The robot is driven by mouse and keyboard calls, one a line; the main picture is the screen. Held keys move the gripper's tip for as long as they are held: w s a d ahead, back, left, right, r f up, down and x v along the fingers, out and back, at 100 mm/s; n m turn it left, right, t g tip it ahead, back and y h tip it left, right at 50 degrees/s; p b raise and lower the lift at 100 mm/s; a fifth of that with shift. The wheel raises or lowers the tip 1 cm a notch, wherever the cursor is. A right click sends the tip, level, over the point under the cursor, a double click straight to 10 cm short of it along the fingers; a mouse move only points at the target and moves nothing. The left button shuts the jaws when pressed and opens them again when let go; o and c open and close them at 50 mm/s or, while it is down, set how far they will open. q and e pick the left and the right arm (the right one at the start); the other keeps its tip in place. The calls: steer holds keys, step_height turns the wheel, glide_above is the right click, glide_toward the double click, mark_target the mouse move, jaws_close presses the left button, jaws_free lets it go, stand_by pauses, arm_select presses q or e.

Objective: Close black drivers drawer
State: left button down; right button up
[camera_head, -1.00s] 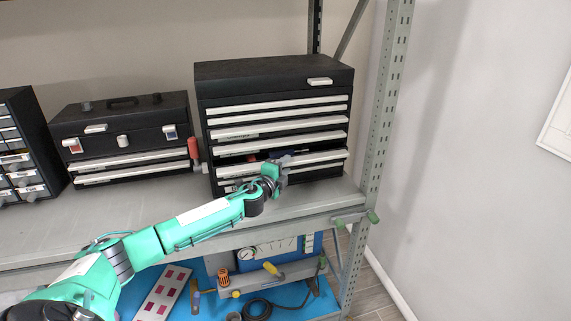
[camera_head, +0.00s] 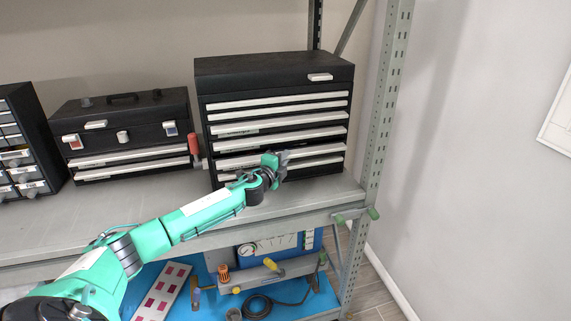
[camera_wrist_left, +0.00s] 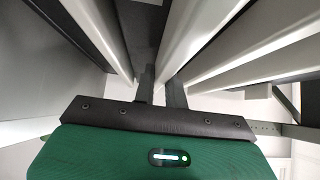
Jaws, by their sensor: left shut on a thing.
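The black tool chest (camera_head: 275,72) stands on the grey shelf with its white-handled drawers stacked on its front. The drivers drawer (camera_head: 240,161) is a low one, with a long white handle strip; its front sits close to flush with the chest, and no contents show. My left gripper (camera_head: 283,157) is at the middle of this strip, shut on the drawer handle. In the left wrist view, its two dark fingers (camera_wrist_left: 160,88) are on either side of the white handle strip (camera_wrist_left: 185,45). My right gripper is out of view.
A smaller black toolbox (camera_head: 122,120) and a small-drawer cabinet (camera_head: 20,140) stand to the left. The grey rack post (camera_head: 385,110) rises right of the chest. Bare shelf surface (camera_head: 120,205) lies in front. Tools lie on the blue lower level.

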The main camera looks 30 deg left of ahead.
arm_select(q)
steer(key=shift+w+a+f, duration=0.1)
steer(key=shift+w+a, duration=0.35)
steer(key=shift+a, duration=0.15)
steer(key=shift+w+a, duration=0.1)
steer(key=c, duration=1.4)
jaws_free()
steer(key=shift+c, duration=0.2)
steer(key=s+d+b, duration=0.1)
steer(key=s+b, duration=0.3)
steer(key=s, duration=0.9)
steer(key=shift+s+b, duration=0.35)
steer(key=shift+s, duration=0.05)
steer(key=shift+d, duration=0.1)
